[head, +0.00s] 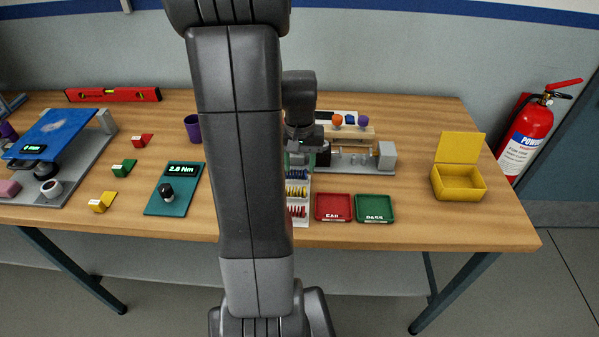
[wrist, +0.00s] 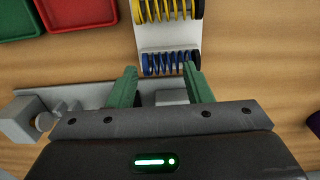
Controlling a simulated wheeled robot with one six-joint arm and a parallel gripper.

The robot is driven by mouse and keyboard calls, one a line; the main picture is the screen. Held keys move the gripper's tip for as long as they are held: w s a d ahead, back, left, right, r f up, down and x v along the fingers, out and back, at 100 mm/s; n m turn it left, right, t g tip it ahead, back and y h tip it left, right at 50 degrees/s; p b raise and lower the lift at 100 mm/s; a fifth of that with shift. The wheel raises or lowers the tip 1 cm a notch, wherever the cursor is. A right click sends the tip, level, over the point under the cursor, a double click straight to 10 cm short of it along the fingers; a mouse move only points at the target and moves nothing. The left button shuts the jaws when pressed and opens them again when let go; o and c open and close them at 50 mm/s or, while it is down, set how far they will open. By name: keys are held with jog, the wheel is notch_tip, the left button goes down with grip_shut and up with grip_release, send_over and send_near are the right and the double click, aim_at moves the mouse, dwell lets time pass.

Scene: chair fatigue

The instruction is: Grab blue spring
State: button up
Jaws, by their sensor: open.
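The blue spring (wrist: 168,62) lies across the end of a white rack (wrist: 168,38) in the wrist view. My gripper (wrist: 162,78) is open, with its green fingers on either side of the spring's near end region; I cannot tell whether they touch it. In the head view, my gripper (head: 306,150) is above the back end of the rack (head: 303,222), and the blue spring (head: 297,174) shows partly beside my arm. Yellow springs (wrist: 167,12) lie further along the rack, and red springs (head: 297,211) show at its front end. My arm hides part of the rack.
A red tray (head: 333,207) and a green tray (head: 374,208) sit right of the rack. A grey fixture (head: 386,156) stands close behind it. A yellow open box (head: 459,184) is far right. A teal torque device (head: 174,190) is left. Bare table lies between the green tray and box.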

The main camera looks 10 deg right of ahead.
jog(key=shift+f, duration=0.75)
jog(key=c, duration=0.7)
jog(key=shift+r, duration=0.1)
jog(key=shift+c, duration=0.2)
